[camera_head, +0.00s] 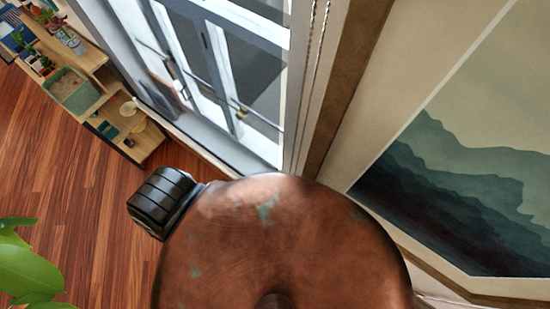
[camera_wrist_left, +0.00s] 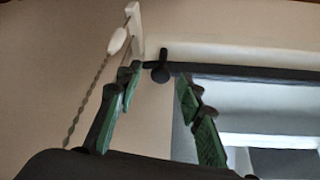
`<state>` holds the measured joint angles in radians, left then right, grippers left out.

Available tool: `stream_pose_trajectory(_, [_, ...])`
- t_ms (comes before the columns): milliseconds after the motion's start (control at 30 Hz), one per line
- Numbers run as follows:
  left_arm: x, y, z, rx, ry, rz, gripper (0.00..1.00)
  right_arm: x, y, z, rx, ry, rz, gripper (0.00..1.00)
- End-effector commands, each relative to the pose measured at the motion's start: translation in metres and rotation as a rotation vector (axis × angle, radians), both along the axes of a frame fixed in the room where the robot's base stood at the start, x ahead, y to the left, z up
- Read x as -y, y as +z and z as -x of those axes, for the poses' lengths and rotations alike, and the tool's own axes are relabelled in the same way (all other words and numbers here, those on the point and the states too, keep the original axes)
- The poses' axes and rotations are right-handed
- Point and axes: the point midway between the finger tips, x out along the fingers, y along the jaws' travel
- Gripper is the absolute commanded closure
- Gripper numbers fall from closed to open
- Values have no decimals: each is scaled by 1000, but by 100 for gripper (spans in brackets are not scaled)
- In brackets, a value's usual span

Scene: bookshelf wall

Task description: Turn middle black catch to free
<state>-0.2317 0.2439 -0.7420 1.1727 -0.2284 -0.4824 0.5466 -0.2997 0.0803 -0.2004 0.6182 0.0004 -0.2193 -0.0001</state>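My left gripper (camera_wrist_left: 158,76) shows in the left wrist view with its two green-padded fingers spread apart and nothing held between them. Beyond the fingertips is a dark knob-like piece (camera_wrist_left: 160,74) at the end of a dark horizontal bar (camera_wrist_left: 250,73). I cannot tell whether this is the middle black catch or whether a finger touches it. In the head view, a white-framed window or door (camera_head: 215,75) carries thin bars and small fittings (camera_head: 241,113), too small to identify as catches. Neither gripper shows in the head view.
A large round copper-coloured object (camera_head: 290,240) fills the lower middle of the head view and hides what is behind it. A black ribbed piece (camera_head: 162,202) adjoins it. Low wooden shelves (camera_head: 85,100) stand upper left. A pale cord end (camera_wrist_left: 117,42) hangs left of the fingers.

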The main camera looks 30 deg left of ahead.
Motion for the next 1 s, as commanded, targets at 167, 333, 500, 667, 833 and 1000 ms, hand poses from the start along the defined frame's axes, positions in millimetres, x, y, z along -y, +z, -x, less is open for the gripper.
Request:
stream_pose_trajectory(167, [-2, 10, 4, 1, 0, -1, 65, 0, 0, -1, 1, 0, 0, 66])
stream_pose_trajectory(333, [-5, 32, 14, 0, 1, 1, 65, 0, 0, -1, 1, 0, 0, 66])
stream_pose_trajectory(500, [-9, 60, 25, 0, 0, 1, 65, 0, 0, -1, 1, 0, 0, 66])
stream_pose_trajectory(667, [-12, 85, 34, 0, 0, 0, 65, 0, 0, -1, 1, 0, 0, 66])
stream_pose_trajectory(833, [-15, 103, 41, 0, 0, 0, 65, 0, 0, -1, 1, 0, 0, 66])
stream_pose_trajectory(1000, [-16, 110, 44, -2, 0, -1, 65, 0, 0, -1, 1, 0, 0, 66])
